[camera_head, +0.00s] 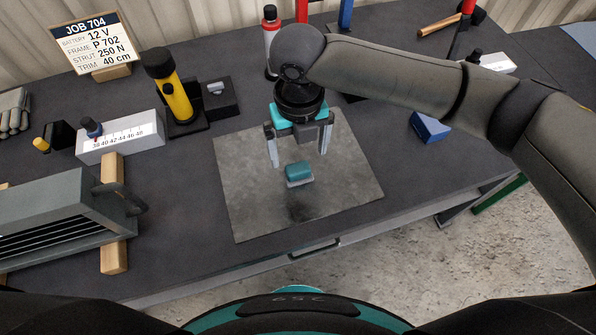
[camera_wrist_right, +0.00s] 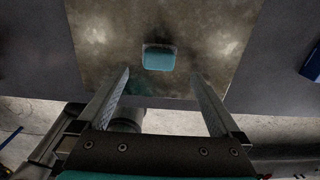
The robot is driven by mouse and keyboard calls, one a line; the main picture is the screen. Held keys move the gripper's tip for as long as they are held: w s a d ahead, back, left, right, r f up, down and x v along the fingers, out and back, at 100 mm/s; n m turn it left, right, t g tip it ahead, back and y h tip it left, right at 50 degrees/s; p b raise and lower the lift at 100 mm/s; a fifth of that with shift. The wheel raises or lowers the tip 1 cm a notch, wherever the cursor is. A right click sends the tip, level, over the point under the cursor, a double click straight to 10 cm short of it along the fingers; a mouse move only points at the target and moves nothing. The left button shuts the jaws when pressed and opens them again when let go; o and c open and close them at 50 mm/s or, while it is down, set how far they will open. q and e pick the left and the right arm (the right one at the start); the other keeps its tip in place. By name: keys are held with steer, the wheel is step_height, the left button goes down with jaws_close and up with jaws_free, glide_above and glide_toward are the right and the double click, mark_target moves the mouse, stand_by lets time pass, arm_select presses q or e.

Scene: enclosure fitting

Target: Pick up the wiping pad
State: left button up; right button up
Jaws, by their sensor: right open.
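The wiping pad (camera_head: 299,172) is a small teal block with a pale grey underside. It lies on a grey metal plate (camera_head: 245,205) on the dark workbench. My right gripper (camera_head: 299,160) is open above the plate, close to the pad, with its fingers pointing down and nothing between them. In the right wrist view the pad (camera_wrist_right: 158,57) lies beyond the fingertips of the gripper (camera_wrist_right: 163,78), about midway between them sideways, and apart from both. My left gripper is not in view.
A yellow-and-black tool (camera_head: 175,95) and a white scale block (camera_head: 121,136) stand left of the plate. A grey finned enclosure (camera_head: 60,215) is at the front left. A red-and-white bottle (camera_head: 270,40) stands behind my arm. A blue block (camera_head: 430,127) lies to the right.

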mark_target(298, 167)
step_height(298, 167, down, 7)
steer(key=shift+a+f+b, duration=0.1)
steer(key=shift+f+b, duration=0.05)
steer(key=shift+b, duration=0.4)
steer(key=shift+c, duration=0.2)
steer(key=c, duration=1.3)
